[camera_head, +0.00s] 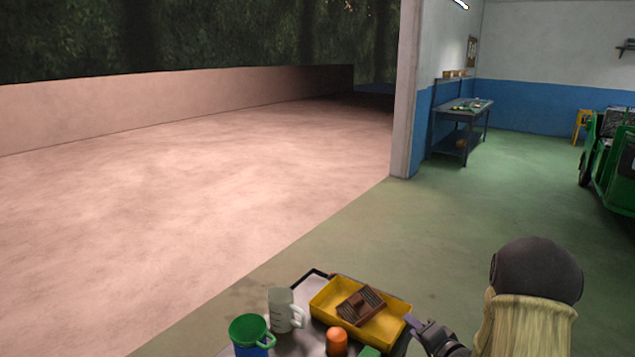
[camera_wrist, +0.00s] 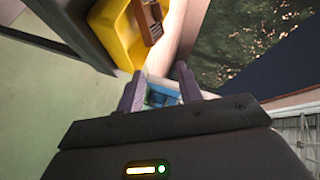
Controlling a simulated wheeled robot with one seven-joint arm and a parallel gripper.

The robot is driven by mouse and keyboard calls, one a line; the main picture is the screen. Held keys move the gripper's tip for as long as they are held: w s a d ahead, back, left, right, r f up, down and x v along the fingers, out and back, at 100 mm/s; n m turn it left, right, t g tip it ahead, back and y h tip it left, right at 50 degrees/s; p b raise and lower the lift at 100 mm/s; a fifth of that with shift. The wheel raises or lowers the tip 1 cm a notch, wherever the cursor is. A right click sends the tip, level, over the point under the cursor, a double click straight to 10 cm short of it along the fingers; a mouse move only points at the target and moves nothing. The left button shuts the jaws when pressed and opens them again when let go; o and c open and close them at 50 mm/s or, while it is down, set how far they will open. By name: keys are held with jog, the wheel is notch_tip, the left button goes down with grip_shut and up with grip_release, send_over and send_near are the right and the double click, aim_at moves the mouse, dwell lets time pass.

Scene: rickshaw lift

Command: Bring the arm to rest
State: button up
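My gripper (camera_head: 420,327) is at the bottom of the head view, by the right edge of the yellow tray. In the wrist view my gripper (camera_wrist: 159,74) has its two grey-purple fingers apart, with a gap between them. A small blue patch (camera_wrist: 160,95) shows through that gap; I cannot tell what it is, and it does not look gripped. My upper arm parts cover the lower right of the head view.
A cart holds a yellow tray (camera_head: 324,299) with a brown slotted block (camera_head: 360,306), a pale jug (camera_head: 281,312), a green-and-blue cup (camera_head: 250,332) and an orange object (camera_head: 336,342). A workbench (camera_head: 462,107) and green vehicle (camera_head: 617,165) stand farther off. The floor between is clear.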

jog(key=s+a+r+n+g+h+p, duration=0.1)
jog(key=s+a+r+n+g+p, duration=0.1)
jog(key=s, duration=0.5)
jog(key=s+a+r+n+g+h+p, duration=0.2)
jog(key=s+a+r+n+g+p, duration=0.1)
jog(key=s, duration=0.5)
jog(key=s+a+r+n+g+h+p, duration=0.1)
jog(key=s+a+r+n+g+p, duration=0.1)
jog(key=s+r+g, duration=0.4)
jog(key=shift+s+a+r+n+h+p, duration=0.35)
jog(key=shift+s+a+r+n, duration=0.2)
jog(key=shift+s+a+n, duration=0.5)
jog(key=shift+w+d, duration=0.15)
jog(key=shift+w, duration=0.1)
jog(key=shift+s, duration=0.2)
